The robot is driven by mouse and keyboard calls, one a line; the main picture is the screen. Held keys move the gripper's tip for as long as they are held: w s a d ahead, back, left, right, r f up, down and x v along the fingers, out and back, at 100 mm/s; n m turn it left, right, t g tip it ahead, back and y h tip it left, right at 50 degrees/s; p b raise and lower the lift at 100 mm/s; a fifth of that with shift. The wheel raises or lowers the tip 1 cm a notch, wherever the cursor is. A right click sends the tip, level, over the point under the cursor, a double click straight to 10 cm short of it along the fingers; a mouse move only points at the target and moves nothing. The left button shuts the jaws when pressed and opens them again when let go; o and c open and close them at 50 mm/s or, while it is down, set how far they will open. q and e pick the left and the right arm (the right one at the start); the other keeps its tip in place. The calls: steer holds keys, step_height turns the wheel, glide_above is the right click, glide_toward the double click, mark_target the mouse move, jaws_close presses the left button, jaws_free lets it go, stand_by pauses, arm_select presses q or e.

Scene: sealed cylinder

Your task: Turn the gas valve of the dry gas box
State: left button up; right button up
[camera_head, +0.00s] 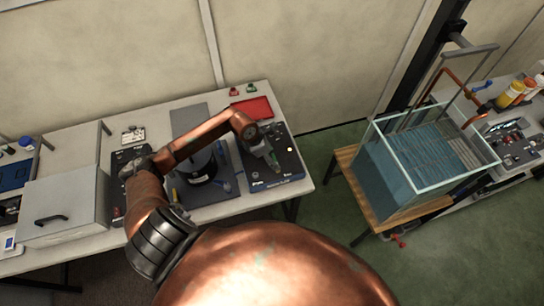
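My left arm reaches over the long white table, and its gripper (272,160) points down at a black control panel (285,172) on the table's right part. The fingertips are small, and I cannot tell whether they are open or shut, or whether they touch the panel. A small greenish part shows beside the fingers; I cannot tell what it is. No gas valve can be made out clearly. A grey box with a black handle (62,205) stands at the table's left; I cannot tell whether it is the dry gas box. My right gripper is not in view.
A dark round device (200,168) stands under my arm, beside another black panel (118,185). A red tray (254,107) lies at the table's back. A glass water tank (385,185) stands on a wooden stand to the right. Green floor (325,205) separates them.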

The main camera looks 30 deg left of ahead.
arm_select(q)
steer(key=c, duration=1.1)
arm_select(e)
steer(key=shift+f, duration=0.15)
